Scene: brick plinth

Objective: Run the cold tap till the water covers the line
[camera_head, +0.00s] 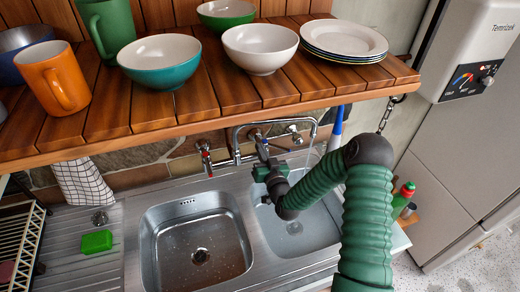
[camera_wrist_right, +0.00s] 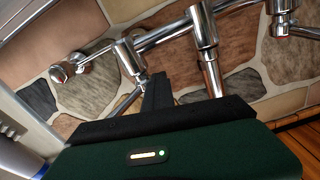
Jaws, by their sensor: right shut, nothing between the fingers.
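The wall tap with its chrome spout (camera_head: 313,128) stands behind the sink. Its right-hand handle (camera_head: 295,135) shows at the left of the wrist view as a round chrome knob (camera_wrist_right: 68,70); the other handle (camera_head: 205,156) has a red mark. A thin pale stream seems to fall from the spout into the right basin (camera_head: 318,232), which looks pale blue, with its drain visible. I cannot make out the line. My right gripper (camera_head: 262,160) is shut and empty in front of the tap; its dark fingers (camera_wrist_right: 157,92) point at the pipework. My left gripper is not in view.
A wooden shelf (camera_head: 215,95) with bowls, mugs and plates overhangs the tap. The left basin (camera_head: 195,250) looks empty apart from drops. A green sponge (camera_head: 97,242) lies on the drainboard; bottles (camera_head: 402,198) stand right of my arm. A white heater (camera_head: 475,50) hangs right.

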